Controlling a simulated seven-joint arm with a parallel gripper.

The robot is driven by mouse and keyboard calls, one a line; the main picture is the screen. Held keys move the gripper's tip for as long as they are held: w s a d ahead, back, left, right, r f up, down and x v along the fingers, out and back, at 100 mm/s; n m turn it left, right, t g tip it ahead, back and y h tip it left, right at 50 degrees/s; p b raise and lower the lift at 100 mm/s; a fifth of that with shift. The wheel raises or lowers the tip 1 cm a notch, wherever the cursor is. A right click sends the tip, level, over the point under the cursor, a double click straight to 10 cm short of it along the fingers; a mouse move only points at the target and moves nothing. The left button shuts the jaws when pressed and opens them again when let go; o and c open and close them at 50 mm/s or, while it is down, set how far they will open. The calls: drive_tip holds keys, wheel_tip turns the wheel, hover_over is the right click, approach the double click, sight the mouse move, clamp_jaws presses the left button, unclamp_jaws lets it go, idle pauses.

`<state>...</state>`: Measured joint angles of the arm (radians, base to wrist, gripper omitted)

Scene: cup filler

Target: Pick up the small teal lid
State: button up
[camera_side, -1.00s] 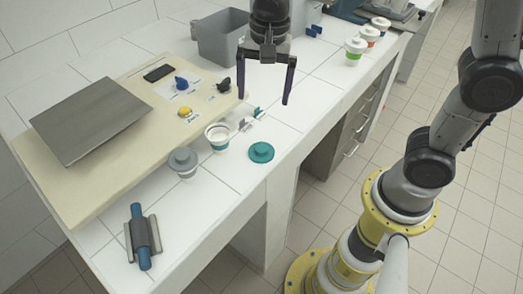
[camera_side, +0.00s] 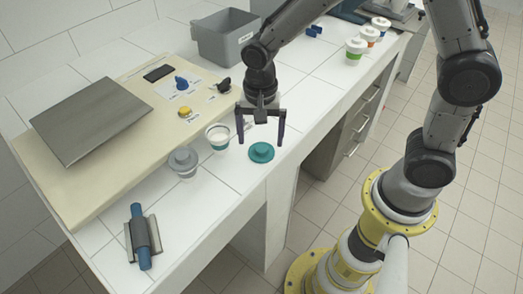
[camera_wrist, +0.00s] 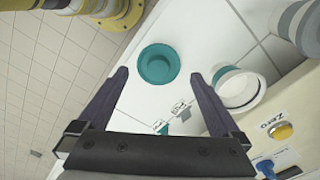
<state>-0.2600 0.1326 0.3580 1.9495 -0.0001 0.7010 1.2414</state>
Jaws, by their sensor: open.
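In the wrist view the lid (camera_wrist: 159,64) shows above and between the fingertips, clear of both. My gripper (camera_side: 260,143) is open and empty, with its fingers pointing down close to the lid in the side view. In the wrist view the two dark fingers (camera_wrist: 160,73) stand wide apart. I cannot tell the exact height of the fingertips over the counter.
A white cup with a teal band (camera_side: 218,138) stands just left of the lid, close to my left finger. Small teal and grey pieces (camera_wrist: 181,117) lie near the gripper. A grey bin (camera_side: 224,38) stands behind.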

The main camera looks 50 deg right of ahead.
sight(262, 149)
drive_tip(key=shift+d+f, duration=0.15)
drive_tip(key=shift+f, duration=1.65)
drive_tip(key=c, duration=1.1)
